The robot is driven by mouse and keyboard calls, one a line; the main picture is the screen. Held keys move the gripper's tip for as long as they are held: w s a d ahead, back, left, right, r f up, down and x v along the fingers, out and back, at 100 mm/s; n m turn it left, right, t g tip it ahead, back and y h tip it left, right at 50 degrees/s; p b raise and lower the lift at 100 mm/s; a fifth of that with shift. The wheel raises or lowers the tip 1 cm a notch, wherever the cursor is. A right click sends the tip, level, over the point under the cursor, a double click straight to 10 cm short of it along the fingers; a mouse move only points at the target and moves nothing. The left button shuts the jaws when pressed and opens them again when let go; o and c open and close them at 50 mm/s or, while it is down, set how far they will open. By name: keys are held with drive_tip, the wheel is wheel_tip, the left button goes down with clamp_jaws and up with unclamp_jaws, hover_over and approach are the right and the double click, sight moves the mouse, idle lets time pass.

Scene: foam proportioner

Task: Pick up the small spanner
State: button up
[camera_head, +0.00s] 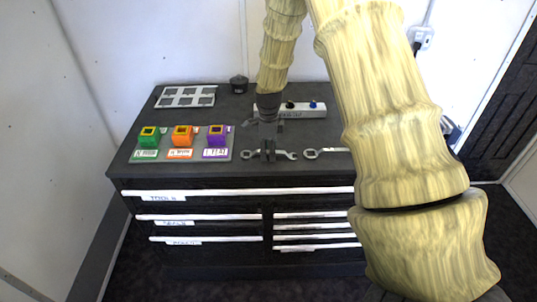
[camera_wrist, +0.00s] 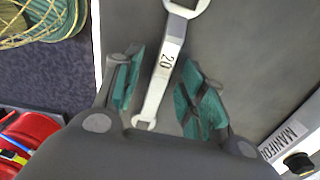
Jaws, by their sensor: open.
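A silver spanner (camera_head: 290,155) lies flat near the front of the dark cabinet top, partly hidden by my gripper (camera_head: 268,151). In the wrist view the same spanner (camera_wrist: 165,65) is marked "20" and lies between the two green-padded fingers of my gripper (camera_wrist: 160,92). The fingers are open, with a gap on each side of the shaft. A second spanner (camera_head: 312,154) lies to the right, its far part hidden behind my arm. With that part hidden, I cannot compare their lengths.
Green (camera_head: 149,136), orange (camera_head: 182,136) and purple (camera_head: 217,135) blocks stand on a labelled plate to the left. A white manifold bar (camera_head: 302,108) with knobs lies behind my gripper. A grey grid tray (camera_head: 186,96) and a black knob-like item (camera_head: 239,84) are at the back.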

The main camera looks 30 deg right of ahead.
drive_tip(key=shift+f, duration=0.1)
idle(0.3)
clamp_jaws()
drive_tip(key=shift+r+b, duration=0.55)
drive_tip(key=shift+r, duration=0.3)
drive_tip(key=shift+s+a+r+b, duration=0.2)
drive_tip(key=shift+r+b, duration=0.15)
drive_tip(key=shift+r, duration=0.2)
drive_tip(key=shift+s+a+r+b, duration=0.1)
drive_tip(key=shift+s+r+b, duration=0.1)
drive_tip(key=shift+r+b, duration=0.25)
drive_tip(key=s+a+r+b, duration=0.2)
drive_tip(key=s+a+b, duration=0.2)
drive_tip(key=s, duration=1)
drive_tip(key=shift+a, duration=0.95)
drive_tip(key=shift+w, duration=0.1)
